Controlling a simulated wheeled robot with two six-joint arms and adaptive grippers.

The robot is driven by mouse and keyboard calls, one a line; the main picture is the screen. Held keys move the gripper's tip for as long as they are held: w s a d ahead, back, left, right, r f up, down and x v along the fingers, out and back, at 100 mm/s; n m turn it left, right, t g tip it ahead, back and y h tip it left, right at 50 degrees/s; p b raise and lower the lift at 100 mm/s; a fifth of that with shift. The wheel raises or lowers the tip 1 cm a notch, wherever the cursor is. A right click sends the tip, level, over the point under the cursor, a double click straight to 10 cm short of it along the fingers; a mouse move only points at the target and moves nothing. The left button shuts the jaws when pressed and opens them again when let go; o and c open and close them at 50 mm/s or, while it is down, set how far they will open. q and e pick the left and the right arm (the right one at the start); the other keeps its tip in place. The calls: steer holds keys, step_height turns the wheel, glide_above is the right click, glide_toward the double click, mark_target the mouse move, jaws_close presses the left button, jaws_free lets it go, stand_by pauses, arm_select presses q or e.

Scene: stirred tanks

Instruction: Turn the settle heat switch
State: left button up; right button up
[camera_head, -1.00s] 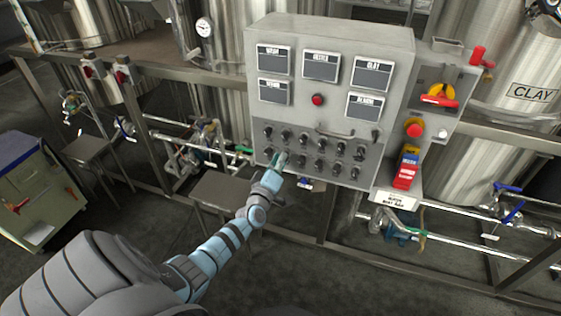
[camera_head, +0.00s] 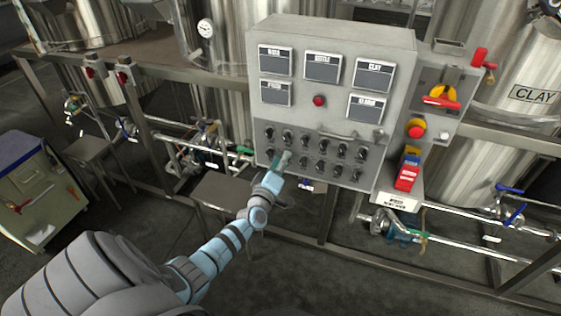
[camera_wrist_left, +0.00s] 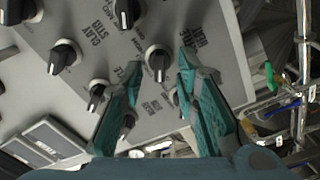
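The grey control panel (camera_head: 338,105) carries two rows of black switch knobs on its lower part. My left gripper (camera_head: 286,157) is at the lower left of these rows. In the left wrist view the left gripper (camera_wrist_left: 160,62) has its two teal fingers apart, with a black knob (camera_wrist_left: 158,64) between the fingertips. Small gaps show on both sides of this knob. Labels near the knobs are rotated and partly hidden by the fingers, so I cannot tell surely which knob is the settle heat switch. The right gripper is not in view.
Neighbouring knobs (camera_wrist_left: 66,56) sit close to the fingers. The panel also has several display screens (camera_head: 321,68), a red button (camera_head: 319,101) and a handle (camera_head: 337,134). A yellow and red rotary switch (camera_head: 440,96) is at the right. Pipes and steel frames lie below.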

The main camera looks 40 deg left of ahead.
arm_select(q)
steer(key=v, duration=1.2)
